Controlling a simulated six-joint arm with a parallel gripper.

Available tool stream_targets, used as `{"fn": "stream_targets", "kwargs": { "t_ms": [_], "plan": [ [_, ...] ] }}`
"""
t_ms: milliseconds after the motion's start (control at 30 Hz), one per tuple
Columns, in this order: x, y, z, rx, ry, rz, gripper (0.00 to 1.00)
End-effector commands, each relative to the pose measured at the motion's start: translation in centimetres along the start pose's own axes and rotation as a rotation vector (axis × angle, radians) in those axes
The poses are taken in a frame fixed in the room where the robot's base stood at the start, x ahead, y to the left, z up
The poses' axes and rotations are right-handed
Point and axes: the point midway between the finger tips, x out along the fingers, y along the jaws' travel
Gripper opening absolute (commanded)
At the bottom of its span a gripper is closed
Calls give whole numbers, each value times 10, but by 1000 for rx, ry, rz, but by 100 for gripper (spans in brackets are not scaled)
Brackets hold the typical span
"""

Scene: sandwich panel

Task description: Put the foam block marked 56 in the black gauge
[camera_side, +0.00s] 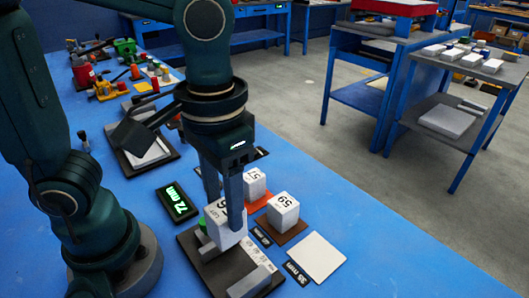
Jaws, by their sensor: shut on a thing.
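My gripper (222,218) is shut on a white foam block (216,226) at the black gauge. One finger covers part of the block's printed number; only what looks like a 6 shows. The black gauge (217,282) is a dark plate with grey jaw pieces and a pale scale, at the front middle of the blue table. The held block is upright over the gauge's back left part, close beside a small green part (202,226). I cannot tell whether it touches the plate.
A white block marked 59 (284,214) stands on a brown pad, right of my gripper. Another block (256,185), its number partly hidden, stands on a red pad behind. A white square pad (318,258) is empty. A display (177,202) with green digits lies left.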

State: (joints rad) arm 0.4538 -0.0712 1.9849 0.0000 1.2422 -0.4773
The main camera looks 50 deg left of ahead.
Motion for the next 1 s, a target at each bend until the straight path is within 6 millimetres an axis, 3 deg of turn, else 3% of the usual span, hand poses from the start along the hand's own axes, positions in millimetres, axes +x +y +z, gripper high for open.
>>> {"fn": "stream_targets", "kwargs": {
  "t_ms": [167, 700, 1000],
  "plan": [
    [2, 4, 3, 26, 13, 6, 0],
    [42, 4, 2, 24, 11, 6, 0],
    [47, 4, 1, 24, 14, 7, 0]
  ]
}}
